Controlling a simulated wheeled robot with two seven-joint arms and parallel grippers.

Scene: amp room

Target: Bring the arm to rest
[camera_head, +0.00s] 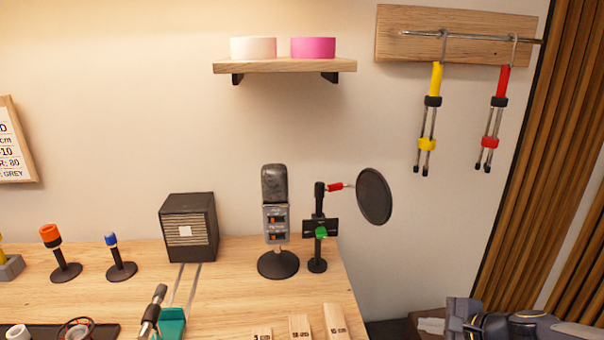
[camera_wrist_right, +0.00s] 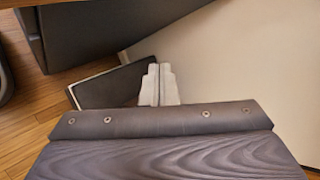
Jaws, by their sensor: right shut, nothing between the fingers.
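My right gripper (camera_head: 462,318) is at the lower right of the head view, beyond the right edge of the wooden table (camera_head: 100,285). In the right wrist view its two pale fingers (camera_wrist_right: 158,84) are together, with nothing between them. They appear over a dark flat panel and a pale surface. The rest of my right arm runs out of the head view at the right edge. My left gripper is in neither view.
The table holds a microphone (camera_head: 275,220), a pop filter (camera_head: 374,196) on a stand, a dark box (camera_head: 188,228) and small wooden blocks (camera_head: 300,327). Above are a shelf (camera_head: 284,66) and a rail (camera_head: 470,38) with hanging tools. Clear wall lies between table and slatted panel (camera_head: 540,140).

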